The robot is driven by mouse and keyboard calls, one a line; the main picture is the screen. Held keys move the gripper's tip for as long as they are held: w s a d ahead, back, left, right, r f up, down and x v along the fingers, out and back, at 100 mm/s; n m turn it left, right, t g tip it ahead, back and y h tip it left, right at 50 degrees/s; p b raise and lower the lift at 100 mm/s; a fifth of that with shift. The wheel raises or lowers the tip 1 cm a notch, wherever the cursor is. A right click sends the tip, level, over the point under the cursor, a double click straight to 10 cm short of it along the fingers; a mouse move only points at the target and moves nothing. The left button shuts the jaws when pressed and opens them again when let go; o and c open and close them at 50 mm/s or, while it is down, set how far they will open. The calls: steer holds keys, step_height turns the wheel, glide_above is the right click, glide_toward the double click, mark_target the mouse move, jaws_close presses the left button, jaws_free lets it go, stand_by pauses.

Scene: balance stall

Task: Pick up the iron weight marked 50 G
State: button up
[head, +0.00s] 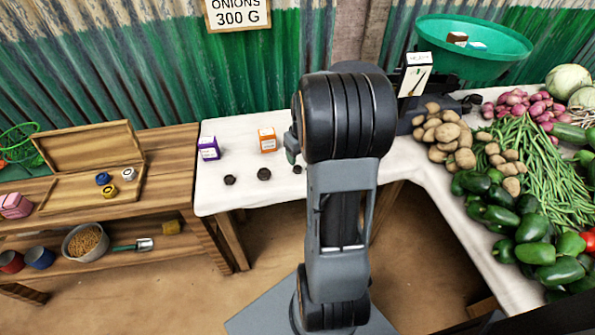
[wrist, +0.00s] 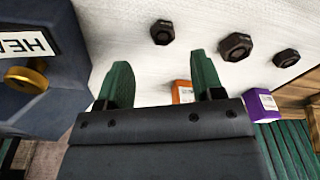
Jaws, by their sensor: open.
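Three dark iron weights stand in a row on the white-covered table. In the head view they are the left weight (head: 230,180), the middle weight (head: 264,174) and the right weight (head: 297,169), which is beside my arm. The wrist view shows three weights too, at left (wrist: 162,32), centre (wrist: 235,47) and right (wrist: 286,58). Their marks are too small to read, so I cannot tell which is 50 G. My gripper (wrist: 163,78) is open and empty, its green fingers apart, with the left weight beyond the gap. In the head view my arm hides most of it.
An orange box (head: 267,140) and a purple box (head: 208,148) stand behind the weights. A dark blue body with a brass knob (wrist: 25,77) is close at left in the wrist view. Potatoes (head: 443,132) and other vegetables cover the right table. The white table's front left is clear.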

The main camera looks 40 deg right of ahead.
mark_target(298, 168)
steer(key=shift+w+a+f+b, duration=0.1)
steer(key=shift+w+f+b, duration=0.05)
steer(key=shift+f, duration=0.85)
steer(key=shift+w+a+f+b, duration=0.1)
steer(key=shift+w+f+b, duration=0.05)
steer(key=shift+f, duration=0.9)
steer(key=shift+w+f+b, duration=0.15)
steer(key=shift+f, duration=0.85)
steer(key=c, duration=1)
